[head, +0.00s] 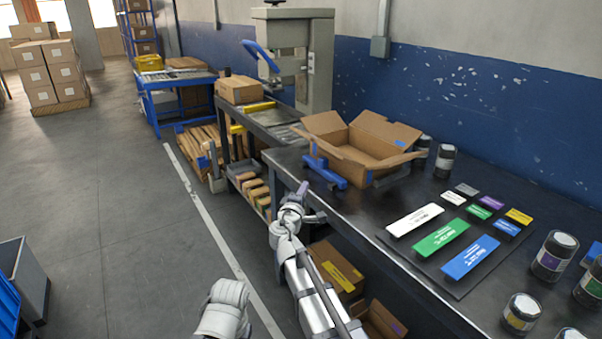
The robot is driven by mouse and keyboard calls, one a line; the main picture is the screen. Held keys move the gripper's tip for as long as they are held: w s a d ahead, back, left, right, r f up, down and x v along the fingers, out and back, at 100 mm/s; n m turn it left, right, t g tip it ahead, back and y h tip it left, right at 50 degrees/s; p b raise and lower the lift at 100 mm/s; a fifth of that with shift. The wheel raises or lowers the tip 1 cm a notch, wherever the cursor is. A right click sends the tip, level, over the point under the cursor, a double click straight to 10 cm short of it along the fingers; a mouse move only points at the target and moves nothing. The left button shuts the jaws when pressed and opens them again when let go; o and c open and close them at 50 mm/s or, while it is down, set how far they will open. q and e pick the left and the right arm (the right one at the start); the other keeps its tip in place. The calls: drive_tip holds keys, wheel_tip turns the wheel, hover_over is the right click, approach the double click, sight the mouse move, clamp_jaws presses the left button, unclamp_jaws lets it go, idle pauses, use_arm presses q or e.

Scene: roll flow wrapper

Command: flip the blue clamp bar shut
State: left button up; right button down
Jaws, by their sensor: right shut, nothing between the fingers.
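A blue bar (261,55) slants up at the front of the tall grey machine (322,60) in the back, raised above the machine's bed. It looks like the clamp bar, standing open. A second blue piece (326,173) lies low on the dark table beside the open cardboard box. My right gripper (304,197) is shut and empty in front of the table's near left edge, well short of the machine. Its fingers are small and partly hidden by the wrist. Part of my left arm shows at the bottom; its gripper is not in view.
The open cardboard box (357,150) stands on the dark table (345,205). Coloured label cards and several dark jars (554,256) fill the table's right side. A closed carton (239,90) sits on the machine's infeed.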

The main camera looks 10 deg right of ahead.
sight(323, 166)
use_arm(q)
drive_tip(key=shift+w+a+f, duration=0.1)
drive_tip(key=shift+w+f, duration=0.25)
drive_tip(key=shift+w, duration=0.05)
use_arm(e)
drive_tip(key=shift+w+a+n+t+y, duration=0.15)
drive_tip(key=shift+w+a+n+t, duration=0.1)
drive_tip(key=shift+w, duration=0.2)
drive_tip(key=shift+w+a+n+t+y, duration=0.15)
drive_tip(key=shift+w+a+n, duration=0.1)
drive_tip(key=shift+w, duration=0.2)
drive_tip(key=shift+d, duration=0.1)
drive_tip(key=x, duration=0.9)
drive_tip(key=shift+w+d, duration=0.1)
drive_tip(key=shift+w, duration=0.2)
drive_tip(key=d, duration=0.1)
drive_tip(key=w+d, duration=0.1)
drive_tip(key=d, duration=0.1)
drive_tip(key=shift+w, duration=0.15)
drive_tip(key=shift+w+d, duration=0.15)
drive_tip(key=shift+d, duration=0.35)
